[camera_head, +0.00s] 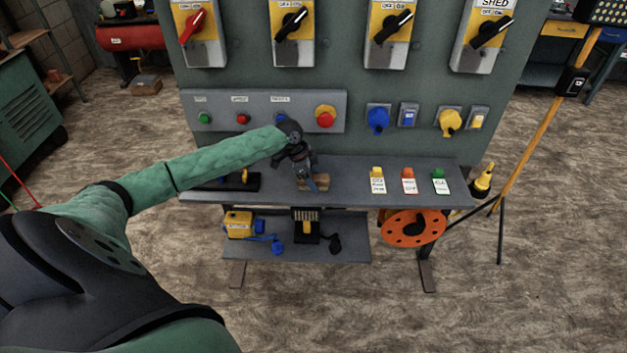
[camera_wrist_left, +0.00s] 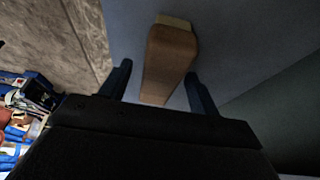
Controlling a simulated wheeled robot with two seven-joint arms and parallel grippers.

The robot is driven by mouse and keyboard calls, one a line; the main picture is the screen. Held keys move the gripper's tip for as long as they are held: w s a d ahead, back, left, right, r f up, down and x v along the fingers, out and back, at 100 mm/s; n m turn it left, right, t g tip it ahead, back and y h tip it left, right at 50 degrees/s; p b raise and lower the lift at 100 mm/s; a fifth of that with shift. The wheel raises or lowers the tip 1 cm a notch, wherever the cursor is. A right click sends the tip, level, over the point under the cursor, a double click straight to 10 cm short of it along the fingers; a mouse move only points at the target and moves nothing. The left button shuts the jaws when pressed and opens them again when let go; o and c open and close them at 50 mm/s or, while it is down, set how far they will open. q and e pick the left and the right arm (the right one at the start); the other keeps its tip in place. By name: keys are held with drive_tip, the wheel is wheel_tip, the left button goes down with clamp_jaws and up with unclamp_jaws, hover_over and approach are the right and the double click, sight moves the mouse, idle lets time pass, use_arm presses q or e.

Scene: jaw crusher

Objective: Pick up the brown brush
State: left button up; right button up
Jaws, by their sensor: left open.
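The brown brush (camera_head: 316,182) lies on the upper grey shelf (camera_head: 345,172) of the panel stand in the head view, partly hidden by my left gripper. In the left wrist view the brush (camera_wrist_left: 169,62) shows as a brown block with a pale yellowish strip at its far end. My left gripper (camera_head: 312,182) is over the brush. Its two dark blue fingers (camera_wrist_left: 158,85) are apart, one on each side of the brush's near part, with gaps visible between them and it. My right gripper is not in view.
The panel's knobs and buttons (camera_head: 325,117) rise behind the shelf. A black item (camera_head: 244,181) lies left of the brush, and small tagged yellow, orange and green items (camera_head: 408,180) stand to the right. A lower shelf (camera_head: 350,250) holds a yellow device (camera_head: 238,224). An orange reel (camera_head: 398,229) hangs at right.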

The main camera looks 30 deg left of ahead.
use_arm(q)
drive_tip(key=shift+f, duration=0.2)
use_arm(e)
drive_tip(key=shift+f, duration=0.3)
use_arm(q)
drive_tip(key=shift+d+f, duration=0.1)
drive_tip(key=shift+f, duration=0.15)
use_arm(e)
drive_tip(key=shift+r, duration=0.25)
use_arm(q)
drive_tip(key=c, duration=1.1)
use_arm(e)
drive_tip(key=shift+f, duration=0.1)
